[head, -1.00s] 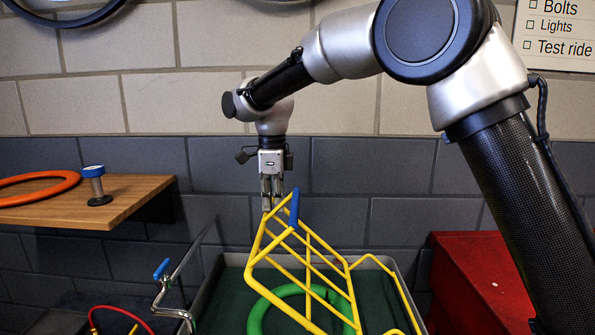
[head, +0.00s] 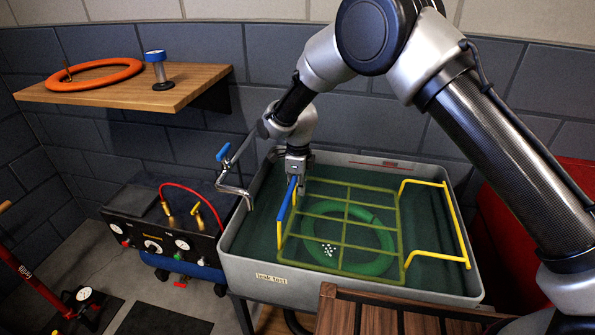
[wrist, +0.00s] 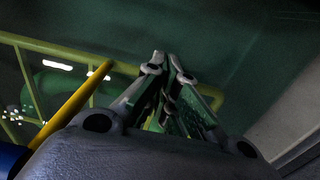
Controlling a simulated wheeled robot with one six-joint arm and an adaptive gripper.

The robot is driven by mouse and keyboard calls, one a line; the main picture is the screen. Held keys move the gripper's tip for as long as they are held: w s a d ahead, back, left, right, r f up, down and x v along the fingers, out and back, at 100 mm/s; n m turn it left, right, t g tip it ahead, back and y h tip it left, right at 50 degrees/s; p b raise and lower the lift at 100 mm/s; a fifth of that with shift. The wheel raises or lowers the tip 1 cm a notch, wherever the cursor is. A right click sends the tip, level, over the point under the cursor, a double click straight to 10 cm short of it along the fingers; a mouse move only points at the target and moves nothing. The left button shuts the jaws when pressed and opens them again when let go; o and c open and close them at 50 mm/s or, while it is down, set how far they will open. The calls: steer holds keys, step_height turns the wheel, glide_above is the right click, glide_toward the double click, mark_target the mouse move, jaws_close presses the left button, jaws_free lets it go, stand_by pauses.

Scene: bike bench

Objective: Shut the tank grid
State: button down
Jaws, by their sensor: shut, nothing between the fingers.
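The yellow tank grid (head: 345,213) lies low and roughly flat in the grey water tank (head: 345,283), over a green ring (head: 372,262). Its blue-sleeved handle (head: 286,200) stands up at the left side. My gripper (head: 296,188) is shut and empty at the tank's back left, beside the blue handle. In the wrist view my fingertips (wrist: 167,62) are close together, low over the green water, near the grid's yellow bars (wrist: 75,107). Whether the fingers touch the grid, I cannot tell.
A yellow frame (head: 459,225) stands up at the tank's right side. A tap with a blue lever (head: 223,153) is at the left rim. A wooden shelf (head: 125,92) holds an orange ring. A wooden crate or bench (head: 370,310) is in front, a red box (head: 560,185) at right.

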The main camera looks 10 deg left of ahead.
steer(key=shift+d+f, duration=0.1)
steer(key=shift+f, duration=0.8)
